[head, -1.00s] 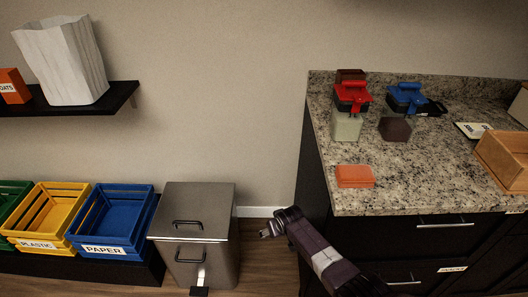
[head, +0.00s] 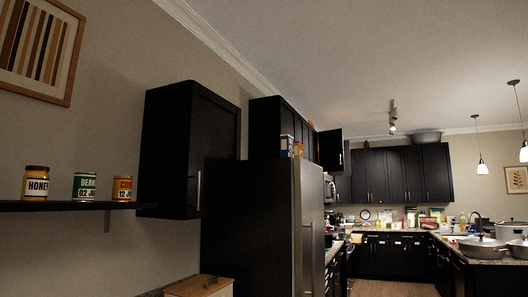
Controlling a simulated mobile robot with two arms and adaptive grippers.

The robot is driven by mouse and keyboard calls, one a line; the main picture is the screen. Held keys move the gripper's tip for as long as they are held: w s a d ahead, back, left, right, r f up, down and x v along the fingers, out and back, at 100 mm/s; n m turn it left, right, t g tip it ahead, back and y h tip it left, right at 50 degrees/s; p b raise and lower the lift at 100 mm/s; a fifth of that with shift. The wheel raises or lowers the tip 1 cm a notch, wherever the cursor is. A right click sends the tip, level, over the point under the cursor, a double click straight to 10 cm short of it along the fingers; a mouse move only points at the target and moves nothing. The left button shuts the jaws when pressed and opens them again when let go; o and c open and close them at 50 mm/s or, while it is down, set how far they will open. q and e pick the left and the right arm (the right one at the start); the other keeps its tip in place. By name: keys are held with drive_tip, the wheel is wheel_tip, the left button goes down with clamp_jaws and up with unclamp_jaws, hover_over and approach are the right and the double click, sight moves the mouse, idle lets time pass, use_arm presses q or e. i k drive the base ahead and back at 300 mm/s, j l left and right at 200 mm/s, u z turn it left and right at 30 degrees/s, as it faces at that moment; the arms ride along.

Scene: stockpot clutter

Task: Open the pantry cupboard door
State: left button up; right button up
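A black wall cupboard (head: 168,150) hangs on the left wall, just right of the shelf with jars and cans. Its door (head: 218,150) appears shut, with an upright metal handle (head: 199,188) low on the near edge. No label shows on it, so I cannot tell whether it is the pantry cupboard. Farther back, above the fridge, another black cupboard (head: 280,118) has a door (head: 331,149) standing open. Neither of my grippers is in the head view now.
A dark shelf (head: 75,206) carries a honey jar (head: 36,184) and two cans. A tall fridge (head: 265,225) stands beyond the near cupboard. A wooden box (head: 200,287) is at the bottom. Open floor (head: 380,288) shows farther back, before cluttered counters.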

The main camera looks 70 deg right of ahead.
sight(212, 170)
drive_tip(key=i+l+z, duration=0.1)
drive_tip(key=l+z, duration=0.25)
drive_tip(key=i+l+z, duration=0.2)
drive_tip(key=l+z, duration=0.15)
drive_tip(key=i+l+z, duration=0.2)
drive_tip(key=l+z, duration=0.2)
drive_tip(key=i+l+z, duration=0.45)
drive_tip(key=i+l, duration=0.3)
drive_tip(key=i, duration=0.1)
